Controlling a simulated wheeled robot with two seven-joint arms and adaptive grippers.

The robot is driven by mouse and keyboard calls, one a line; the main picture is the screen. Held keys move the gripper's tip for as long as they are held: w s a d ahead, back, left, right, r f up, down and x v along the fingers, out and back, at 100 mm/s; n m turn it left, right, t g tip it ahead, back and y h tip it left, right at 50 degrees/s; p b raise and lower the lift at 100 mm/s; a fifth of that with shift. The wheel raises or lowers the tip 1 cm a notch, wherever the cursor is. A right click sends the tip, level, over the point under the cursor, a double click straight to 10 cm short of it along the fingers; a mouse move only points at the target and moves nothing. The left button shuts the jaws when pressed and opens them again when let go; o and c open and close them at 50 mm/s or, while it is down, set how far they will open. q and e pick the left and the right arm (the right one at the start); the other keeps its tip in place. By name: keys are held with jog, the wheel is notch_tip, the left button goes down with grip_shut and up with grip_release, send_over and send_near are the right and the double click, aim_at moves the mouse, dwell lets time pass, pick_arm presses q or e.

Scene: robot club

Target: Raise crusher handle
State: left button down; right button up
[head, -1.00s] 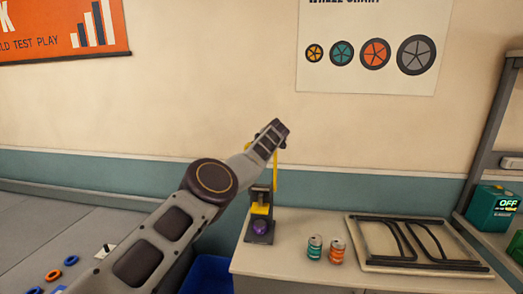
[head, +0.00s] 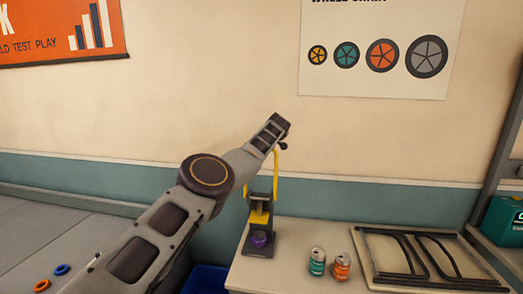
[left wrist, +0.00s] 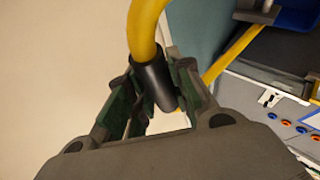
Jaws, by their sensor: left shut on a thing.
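The can crusher (head: 262,217) stands upright at the left end of the pale table, with a yellow frame part and a dark base. A purple can (head: 260,239), looking short, sits low in it. Its yellow handle (head: 276,178) rises above it, close to upright. My left gripper (head: 281,146) is at the handle's upper end, partly hidden by my own arm. In the left wrist view the fingers close on the handle's black grip (left wrist: 153,84), below the yellow bend (left wrist: 145,32). My right gripper is not in view.
A blue bin (head: 207,280) is below the table's left edge. Rings (head: 62,269) lie on the grey surface at left.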

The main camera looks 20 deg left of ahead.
pick_arm(q)
jog(key=shift+a+r, duration=0.15)
jog(key=shift+r, duration=0.4)
jog(key=c, duration=1.5)
grip_release()
jog(key=shift+w, duration=0.1)
jog(key=shift+o, duration=1.2)
jog(key=shift+w+f, duration=0.1)
jog(key=shift+f, duration=0.1)
jog(key=shift+f, duration=0.1)
jog(key=shift+f, duration=0.15)
